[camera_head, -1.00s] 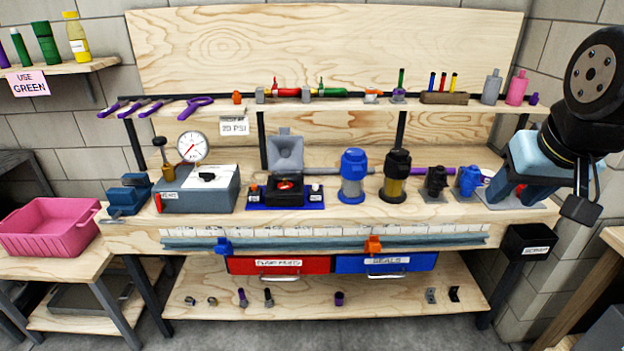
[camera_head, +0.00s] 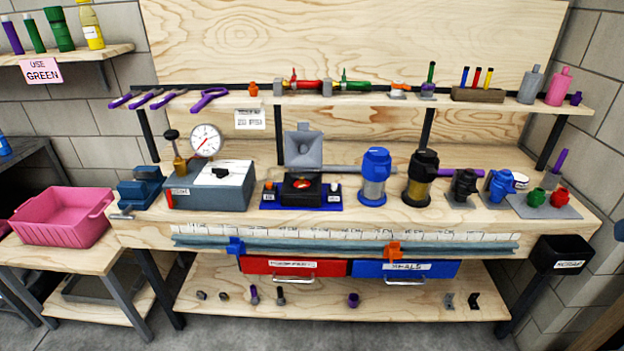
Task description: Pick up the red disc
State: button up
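A small red disc-like piece (camera_head: 303,184) shows in the top of a black block (camera_head: 302,196) on a blue base plate (camera_head: 268,203), at the middle of the workbench. It is small in this view, and I cannot tell whether it is loose or fixed. A grey square funnel-like piece (camera_head: 304,146) stands right behind it. My gripper is not in view.
A grey box with a dial gauge (camera_head: 206,140) stands left of the blue plate. A blue-topped filter (camera_head: 375,177) and a black-topped one (camera_head: 421,178) stand to its right. A pink bin (camera_head: 62,222) is at far left, a black scrap bin (camera_head: 563,256) at right.

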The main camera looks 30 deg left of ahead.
aim_at(302, 183)
jog(key=z, duration=0.05)
jog(key=i, duration=1.15)
jog(key=u, duration=3.1)
jog(key=k, duration=0.45)
jog(key=u, duration=0.15)
jog(key=i, duration=0.45)
jog(key=z, duration=0.05)
